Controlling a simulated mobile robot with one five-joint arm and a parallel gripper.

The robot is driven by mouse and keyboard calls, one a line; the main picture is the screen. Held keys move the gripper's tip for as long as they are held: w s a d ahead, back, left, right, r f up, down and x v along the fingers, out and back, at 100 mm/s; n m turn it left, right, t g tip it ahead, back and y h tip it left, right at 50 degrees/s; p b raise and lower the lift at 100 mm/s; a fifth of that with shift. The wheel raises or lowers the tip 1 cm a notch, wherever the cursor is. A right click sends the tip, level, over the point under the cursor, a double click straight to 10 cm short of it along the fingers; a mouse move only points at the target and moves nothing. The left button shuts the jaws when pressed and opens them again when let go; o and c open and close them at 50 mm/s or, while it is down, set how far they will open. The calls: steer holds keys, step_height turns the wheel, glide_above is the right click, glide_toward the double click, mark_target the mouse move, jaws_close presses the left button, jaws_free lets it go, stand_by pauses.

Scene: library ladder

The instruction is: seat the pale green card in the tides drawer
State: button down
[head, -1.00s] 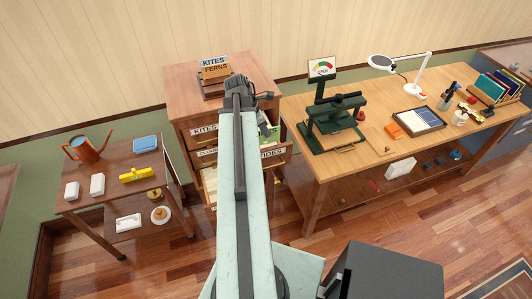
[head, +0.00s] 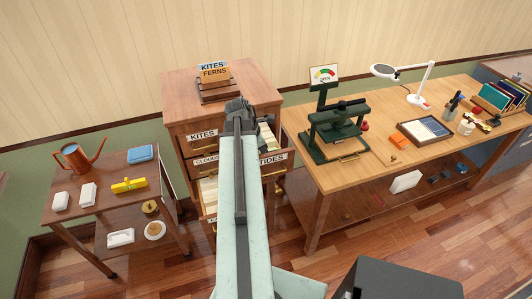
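The tides drawer (head: 273,159) stands open at the right of the wooden cabinet, its label facing me. Pale cards (head: 268,140) show inside it, partly behind my arm. My gripper (head: 239,106) is at the front of the cabinet, just left of these cards and near the drawer's back. I see it from behind, so its fingertips and anything between them are hidden. I cannot make out the pale green card for certain.
Kites (head: 202,135) and clouds (head: 206,160) drawers are at the cabinet's left. A card stand (head: 215,88) sits on top. A workbench (head: 380,153) with a green press (head: 335,130) is close on the right, a side table (head: 95,190) on the left.

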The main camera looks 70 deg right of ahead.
steer(key=c, duration=1.7)
jaws_free()
steer(key=p+v, duration=1.1)
steer(key=v, duration=0.1)
steer(key=shift+s+r+p, duration=0.1)
steer(key=shift+r+p, duration=0.05)
steer(key=shift+p, duration=0.2)
